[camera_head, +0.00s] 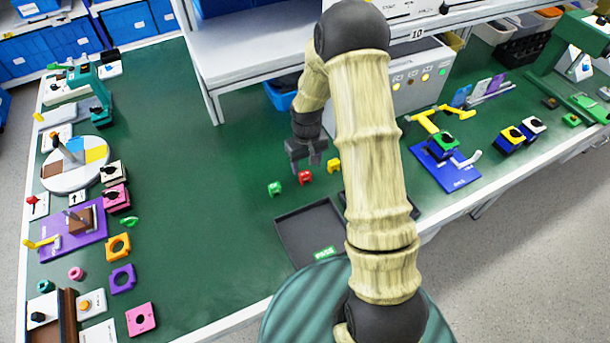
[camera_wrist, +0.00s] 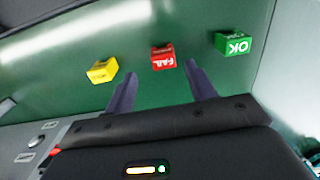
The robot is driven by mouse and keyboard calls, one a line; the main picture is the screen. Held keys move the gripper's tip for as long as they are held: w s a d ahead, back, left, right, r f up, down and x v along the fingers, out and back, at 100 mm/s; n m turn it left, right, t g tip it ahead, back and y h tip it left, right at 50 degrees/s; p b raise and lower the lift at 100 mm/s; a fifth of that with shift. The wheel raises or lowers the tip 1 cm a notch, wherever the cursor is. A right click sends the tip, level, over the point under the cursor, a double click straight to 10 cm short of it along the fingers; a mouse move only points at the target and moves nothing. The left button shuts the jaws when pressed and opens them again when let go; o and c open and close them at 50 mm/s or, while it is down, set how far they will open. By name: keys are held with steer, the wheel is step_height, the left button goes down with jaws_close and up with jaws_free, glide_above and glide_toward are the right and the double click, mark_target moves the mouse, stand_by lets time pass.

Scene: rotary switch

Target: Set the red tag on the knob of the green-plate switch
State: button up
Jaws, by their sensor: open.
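The red tag (camera_head: 305,177), marked FAIL in the wrist view (camera_wrist: 163,58), stands on the green table between a green OK tag (camera_head: 274,188) and a yellow tag (camera_head: 333,166). My gripper (camera_head: 307,160) is just behind the tags in the head view. In the wrist view my open, empty gripper (camera_wrist: 161,80) has its fingers on either side of the line to the red tag, which appears beyond the fingertips.
A black tray (camera_head: 306,232) marked PASS lies in front of the tags. A grey control box (camera_head: 405,78) is behind my arm. The table left of the tags is clear.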

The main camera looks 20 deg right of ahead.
mark_target(305, 173)
steer(key=shift+f, duration=0.1)
steer(key=shift+s+a+f+p, duration=0.15)
steer(key=shift+f+p, duration=0.15)
steer(key=shift+f, duration=1)
steer(key=shift+a+f+p, duration=0.1)
steer(key=shift+f+p, duration=0.15)
steer(key=shift+f, duration=1.05)
steer(key=c, duration=1)
steer(key=shift+r, duration=0.1)
step_height(305, 173, up, 10)
steer(key=shift+f+b, duration=0.1)
steer(key=shift+b, duration=0.45)
